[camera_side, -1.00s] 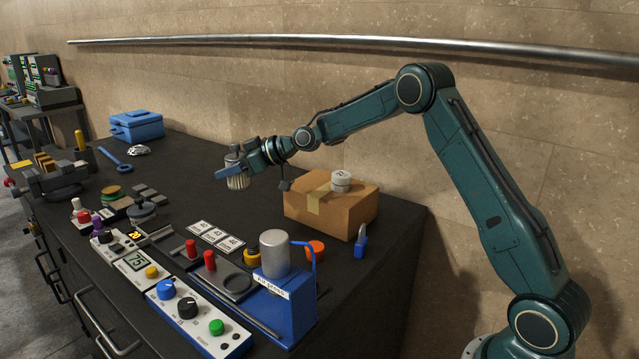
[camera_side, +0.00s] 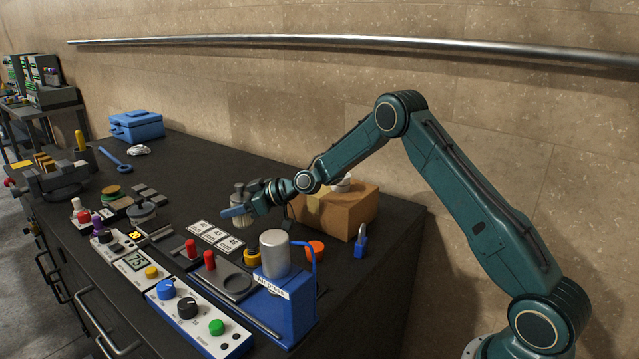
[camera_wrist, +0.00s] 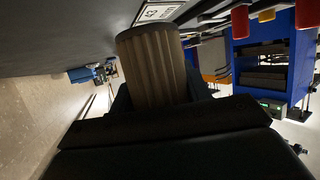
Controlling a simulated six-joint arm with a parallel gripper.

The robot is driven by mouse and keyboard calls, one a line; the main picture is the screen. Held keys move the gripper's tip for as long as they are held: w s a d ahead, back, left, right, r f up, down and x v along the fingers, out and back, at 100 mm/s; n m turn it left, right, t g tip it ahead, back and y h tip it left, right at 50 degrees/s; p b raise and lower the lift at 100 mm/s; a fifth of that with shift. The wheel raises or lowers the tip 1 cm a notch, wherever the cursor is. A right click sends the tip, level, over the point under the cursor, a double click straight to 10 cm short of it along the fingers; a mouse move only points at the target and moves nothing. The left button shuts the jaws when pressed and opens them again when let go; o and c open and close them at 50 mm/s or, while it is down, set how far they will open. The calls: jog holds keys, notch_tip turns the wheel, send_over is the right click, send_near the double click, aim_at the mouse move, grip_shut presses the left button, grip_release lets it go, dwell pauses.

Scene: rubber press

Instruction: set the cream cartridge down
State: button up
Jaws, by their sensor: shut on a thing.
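My gripper (camera_side: 240,211) is shut on the cream cartridge (camera_side: 243,223), a ribbed pale cylinder, in the side view. It holds the cartridge upright, low over the dark bench behind the white number cards (camera_side: 215,236). I cannot tell whether its bottom touches the bench. In the wrist view the cartridge (camera_wrist: 152,65) fills the middle, its ribs showing and its lower part hidden by my gripper. A number card (camera_wrist: 158,12) shows just beyond its end.
A cardboard box (camera_side: 350,213) stands to the right, a white round piece (camera_side: 341,183) on it partly hidden by my arm. The blue air press (camera_side: 285,300) and control boxes (camera_side: 200,318) stand in front.

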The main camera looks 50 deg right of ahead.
aim_at(238, 218)
jog(key=shift+f, duration=1.55)
jog(key=shift+f, duration=0.4)
jog(key=o, duration=1)
jog(key=shift+o, duration=0.2)
jog(key=shift+r, duration=0.15)
jog(key=shift+r, duration=0.2)
jog(key=shift+s+d+r, duration=0.1)
jog(key=shift+s+r, duration=0.05)
jog(key=shift+s, duration=0.05)
jog(key=v, duration=1.1)
jog(key=shift+s, duration=0.25)
jog(key=shift+d+r, duration=0.1)
jog(key=shift+d, duration=0.05)
